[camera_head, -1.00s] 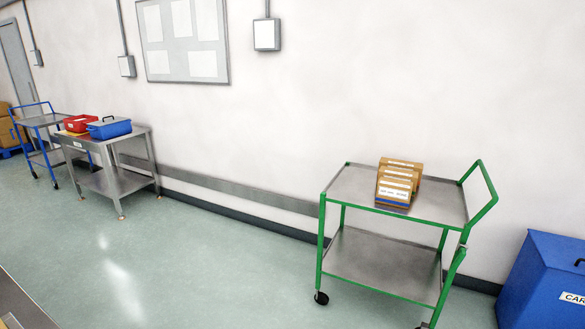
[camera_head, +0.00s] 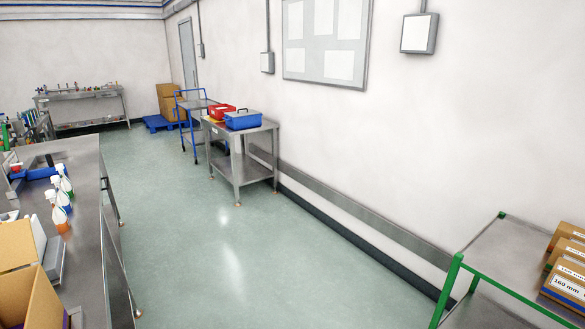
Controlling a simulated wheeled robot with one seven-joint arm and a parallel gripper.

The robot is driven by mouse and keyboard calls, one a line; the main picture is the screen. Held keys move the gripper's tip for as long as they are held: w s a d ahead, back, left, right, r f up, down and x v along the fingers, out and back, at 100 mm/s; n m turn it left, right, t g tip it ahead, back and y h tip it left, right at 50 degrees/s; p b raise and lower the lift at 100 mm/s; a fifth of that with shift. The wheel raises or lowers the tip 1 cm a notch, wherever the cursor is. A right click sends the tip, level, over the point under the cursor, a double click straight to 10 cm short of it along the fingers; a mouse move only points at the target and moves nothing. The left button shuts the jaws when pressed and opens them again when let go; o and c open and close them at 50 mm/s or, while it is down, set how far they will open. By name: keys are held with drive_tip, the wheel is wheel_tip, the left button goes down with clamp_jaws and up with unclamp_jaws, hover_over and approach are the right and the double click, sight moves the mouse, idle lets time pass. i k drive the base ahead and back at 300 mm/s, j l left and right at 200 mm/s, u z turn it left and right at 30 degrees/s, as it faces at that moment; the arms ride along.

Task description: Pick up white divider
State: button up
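I cannot make out a white divider for certain in the head view. Cardboard boxes with white labels (camera_head: 567,283) stand in a row on the green-framed trolley (camera_head: 505,255) at the lower right, cut off by the picture's edge. An open cardboard box (camera_head: 50,300) stands on the steel bench (camera_head: 88,215) at the lower left. A pale grey tray-like thing (camera_head: 52,262) lies beside it, partly hidden by the box. My gripper is not in view.
Several spray bottles (camera_head: 60,215) stand on the left bench. A steel table (camera_head: 245,160) carries a blue toolbox (camera_head: 243,120) and a red bin (camera_head: 221,111). A blue trolley (camera_head: 190,103) stands behind it. The green floor (camera_head: 190,260) between bench and wall is clear.

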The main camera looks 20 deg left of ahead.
sight(41, 240)
drive_tip(key=i+j+u, duration=0.15)
drive_tip(key=i+u, duration=0.9)
drive_tip(key=u, duration=0.15)
drive_tip(key=i+l+u, duration=0.2)
drive_tip(key=i+u, duration=0.2)
drive_tip(key=i+l+u, duration=0.25)
drive_tip(key=u, duration=0.15)
drive_tip(key=i+l+u, duration=0.15)
drive_tip(key=i+u, duration=0.15)
drive_tip(key=u, duration=0.2)
drive_tip(key=i+l+u, duration=0.2)
drive_tip(key=u, duration=0.25)
drive_tip(key=i+l+u, duration=0.25)
drive_tip(key=u, duration=0.25)
drive_tip(key=i+l+u, duration=0.1)
drive_tip(key=l+u, duration=0.4)
drive_tip(key=i+l+u, duration=0.25)
drive_tip(key=l, duration=0.15)
drive_tip(key=l+u, duration=0.25)
drive_tip(key=l, duration=0.1)
